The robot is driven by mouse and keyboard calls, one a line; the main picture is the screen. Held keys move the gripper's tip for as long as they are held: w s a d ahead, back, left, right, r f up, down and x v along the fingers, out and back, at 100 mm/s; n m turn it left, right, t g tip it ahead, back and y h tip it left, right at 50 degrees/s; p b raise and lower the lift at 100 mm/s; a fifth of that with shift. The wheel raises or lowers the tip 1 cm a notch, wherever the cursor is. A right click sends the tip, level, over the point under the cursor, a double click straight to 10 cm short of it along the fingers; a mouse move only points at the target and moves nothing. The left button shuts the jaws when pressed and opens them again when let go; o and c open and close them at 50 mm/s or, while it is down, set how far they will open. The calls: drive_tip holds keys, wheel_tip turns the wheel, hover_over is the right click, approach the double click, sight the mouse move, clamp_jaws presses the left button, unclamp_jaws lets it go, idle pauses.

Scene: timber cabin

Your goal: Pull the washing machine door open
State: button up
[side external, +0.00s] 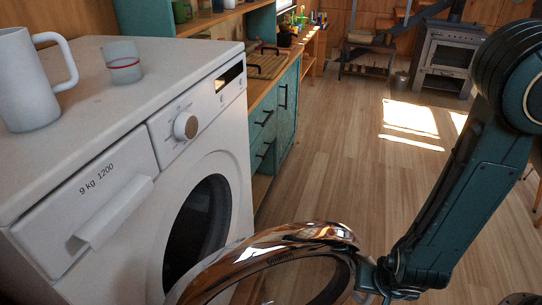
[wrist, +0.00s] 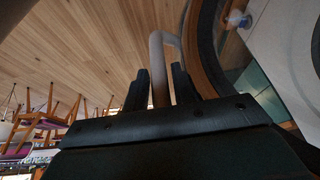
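The white washing machine (side external: 92,167) stands at the left in the side view. Its round door (side external: 285,240), with a shiny copper-coloured rim, is swung well out from the front, and the dark drum opening (side external: 197,228) shows. My gripper (side external: 368,277) is at the door's outer edge, low in the side view. The fingertips' contact is partly hidden. The door's dark curved edge (wrist: 206,50) is just to the right.
A white mug (side external: 28,85) and a clear glass (side external: 122,62) stand on the machine top. A teal cabinet (side external: 272,128) is behind it. The wooden floor (side external: 350,165) is clear towards the stove (side external: 446,58). Chairs (wrist: 38,128) show in the wrist view.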

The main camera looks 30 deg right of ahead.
drive_tip(key=shift+a+r, duration=0.1)
drive_tip(key=v, duration=1.3)
drive_tip(key=shift+r, duration=0.3)
idle(0.6)
drive_tip(key=s+d+r+n+t+y, duration=0.2)
drive_tip(key=d+r+n, duration=0.6)
drive_tip(key=d+r, duration=0.8)
drive_tip(key=shift+s+d+r+y, duration=0.35)
drive_tip(key=shift+s+r, duration=0.4)
drive_tip(key=shift+r, duration=0.8)
